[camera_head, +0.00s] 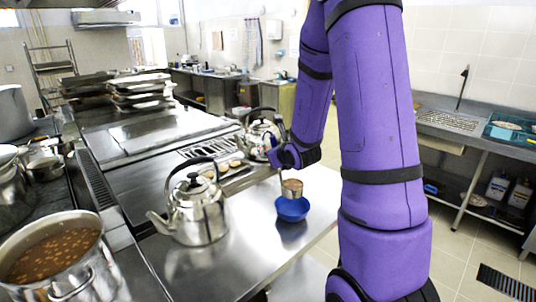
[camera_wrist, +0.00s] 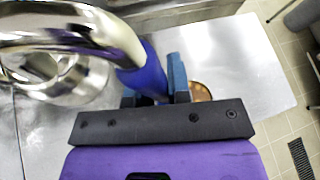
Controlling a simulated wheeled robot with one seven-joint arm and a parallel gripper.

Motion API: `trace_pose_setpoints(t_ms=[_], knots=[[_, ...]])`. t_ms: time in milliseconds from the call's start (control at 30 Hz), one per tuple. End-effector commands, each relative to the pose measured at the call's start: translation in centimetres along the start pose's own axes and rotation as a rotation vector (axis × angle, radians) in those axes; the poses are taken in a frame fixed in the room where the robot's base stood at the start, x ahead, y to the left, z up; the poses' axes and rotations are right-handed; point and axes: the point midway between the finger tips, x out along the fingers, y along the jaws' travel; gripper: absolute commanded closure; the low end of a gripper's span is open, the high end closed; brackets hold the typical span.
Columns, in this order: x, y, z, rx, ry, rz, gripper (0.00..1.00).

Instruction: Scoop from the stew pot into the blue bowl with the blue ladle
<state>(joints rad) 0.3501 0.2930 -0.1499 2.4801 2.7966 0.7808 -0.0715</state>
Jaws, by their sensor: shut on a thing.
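My gripper (camera_head: 277,157) is shut on the blue ladle's handle; in the wrist view its fingers (camera_wrist: 155,92) close around the blue handle (camera_wrist: 148,76). The ladle's steel cup (camera_head: 291,190) hangs below, looks upright, and shows brown contents at its top. It is directly over the blue bowl (camera_head: 292,209), which stands on the steel counter. Whether cup and bowl touch, and what is inside the bowl, I cannot tell. The stew pot (camera_head: 88,284) stands at the lower left, holding brown stew with lighter pieces. In the wrist view, part of brown contents (camera_wrist: 200,92) shows behind the fingers.
A steel kettle (camera_head: 198,212) stands left of the bowl, and another kettle (camera_head: 258,138) behind it. A tray of round items (camera_head: 232,168) lies between. Stacked trays (camera_head: 140,90) are farther back. The counter (camera_head: 235,265) in front of the bowl is clear.

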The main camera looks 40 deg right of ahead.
Motion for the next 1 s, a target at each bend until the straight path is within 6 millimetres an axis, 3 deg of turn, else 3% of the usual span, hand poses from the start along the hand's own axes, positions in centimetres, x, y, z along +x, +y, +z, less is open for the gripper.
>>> trace_pose_setpoints(t_ms=[400,1000], knots=[[1.2,0.7,-2.3,0.0,0.0,0.001,1.0],[0.8,-3.8,-1.6,0.235,-0.004,0.113,1.0]])
